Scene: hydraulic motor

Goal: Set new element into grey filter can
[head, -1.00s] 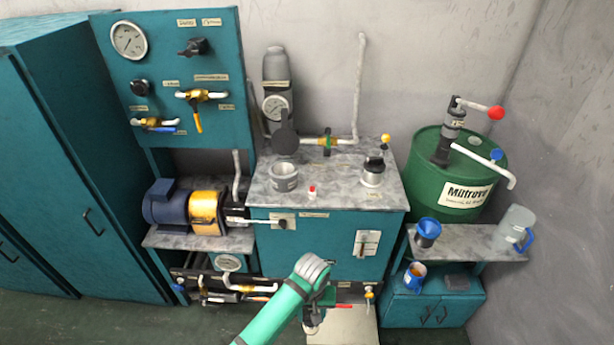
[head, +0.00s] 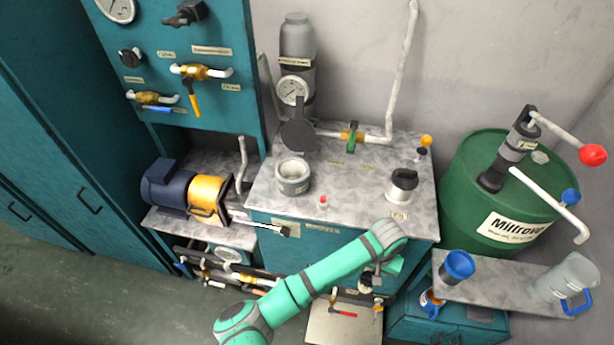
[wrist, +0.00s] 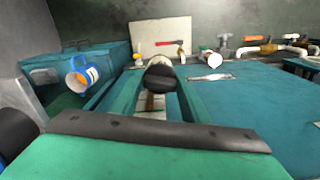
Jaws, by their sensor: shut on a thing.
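The grey filter can (head: 293,178) stands upright on the marbled top of the teal tank. Its top is open and its inside looks pale. My gripper (head: 370,276) is in front of the tank's front face, below the top and to the right of the can. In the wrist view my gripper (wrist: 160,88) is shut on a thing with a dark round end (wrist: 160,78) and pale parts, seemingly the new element. My fingers and the angle hide most of it. In the head view only a small pale bit of it shows under my gripper.
A small red-topped item (head: 323,200) lies right of the can.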

